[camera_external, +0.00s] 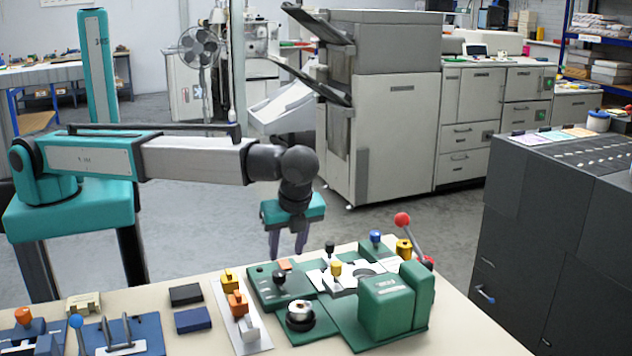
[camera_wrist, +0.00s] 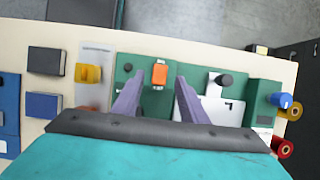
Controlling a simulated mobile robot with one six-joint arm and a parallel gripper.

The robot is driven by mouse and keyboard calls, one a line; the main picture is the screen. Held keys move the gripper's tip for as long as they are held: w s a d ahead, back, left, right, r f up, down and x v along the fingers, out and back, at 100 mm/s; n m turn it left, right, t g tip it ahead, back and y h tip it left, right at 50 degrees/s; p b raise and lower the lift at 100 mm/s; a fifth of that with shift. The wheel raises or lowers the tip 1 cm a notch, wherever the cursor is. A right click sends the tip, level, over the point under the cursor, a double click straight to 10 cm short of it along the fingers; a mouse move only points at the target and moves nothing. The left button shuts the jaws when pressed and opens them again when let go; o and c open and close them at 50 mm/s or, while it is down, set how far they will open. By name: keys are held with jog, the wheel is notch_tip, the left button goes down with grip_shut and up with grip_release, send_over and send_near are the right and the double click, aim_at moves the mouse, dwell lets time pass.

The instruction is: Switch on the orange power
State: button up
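A small orange rocker switch (camera_external: 285,264) sits at the back edge of the green machine's (camera_external: 320,333) panel. In the wrist view, the orange switch (camera_wrist: 159,74) appears between my fingers, with a small lighter mark on it. Whether it is on or off cannot be told. My gripper (camera_external: 288,246) points down above and behind the panel's back edge. It is open and empty; both fingers (camera_wrist: 160,84) stand apart, one on each side of the switch in the picture. A touch on the panel cannot be seen.
A white plate (camera_external: 252,341) with yellow (camera_external: 228,282) and orange (camera_external: 238,303) levers lies left of the machine. A black knob (camera_external: 279,276) stands close to the switch. A red-balled lever (camera_external: 402,219) rises at right. Dark blocks (camera_external: 186,295) lie left.

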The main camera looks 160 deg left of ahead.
aim_at(285, 264)
jog(key=shift+x, duration=1.45)
